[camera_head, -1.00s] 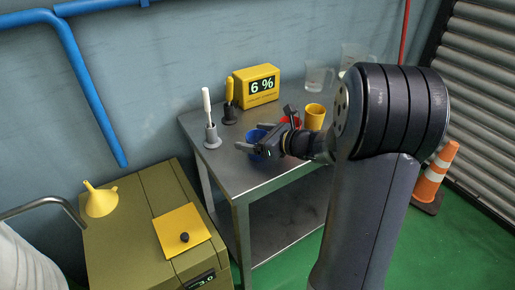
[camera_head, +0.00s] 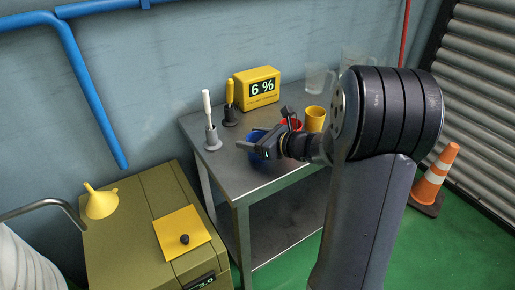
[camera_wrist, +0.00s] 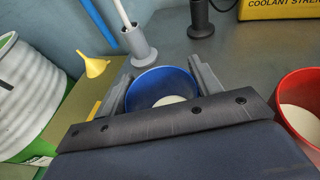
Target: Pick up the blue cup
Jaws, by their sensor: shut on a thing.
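The blue cup (camera_wrist: 164,83) stands on the grey cart top between the two fingers of my gripper (camera_wrist: 160,80) in the wrist view, with something pale at its bottom. My gripper is shut on the cup, one finger at each side of its rim. In the head view my gripper (camera_head: 254,146) covers much of the blue cup (camera_head: 256,160), so its base is hard to see there.
A red cup (camera_wrist: 300,108) stands close to the right of my gripper. A yellow cup (camera_head: 315,118), clear jugs (camera_head: 318,79) and a yellow display box (camera_head: 257,88) are farther back. White-handled (camera_head: 210,134) and yellow-handled (camera_head: 230,109) tools stand in holders at left.

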